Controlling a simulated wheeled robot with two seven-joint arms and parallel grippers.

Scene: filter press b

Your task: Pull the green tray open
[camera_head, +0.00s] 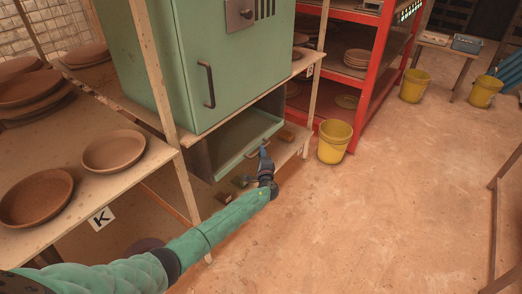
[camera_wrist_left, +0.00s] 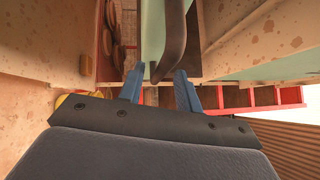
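The green tray (camera_head: 232,158) sits below the green cabinet (camera_head: 185,60), and part of its dark inside shows in the head view. A dark curved handle (camera_wrist_left: 172,42) on its front shows in the wrist view. My left gripper (camera_head: 264,156) is at the tray's front, by the handle. In the wrist view its two blue fingers (camera_wrist_left: 160,88) are apart, with the handle's bar between them. Whether either finger touches the bar is not clear. My right gripper is in neither view.
A wooden shelf with brown plates (camera_head: 113,150) stands at the left. A red rack (camera_head: 370,75) and a yellow bucket (camera_head: 334,141) are behind and to the right of the tray. Small blocks (camera_head: 224,197) lie under the tray. The floor (camera_head: 400,190) at the right is clear.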

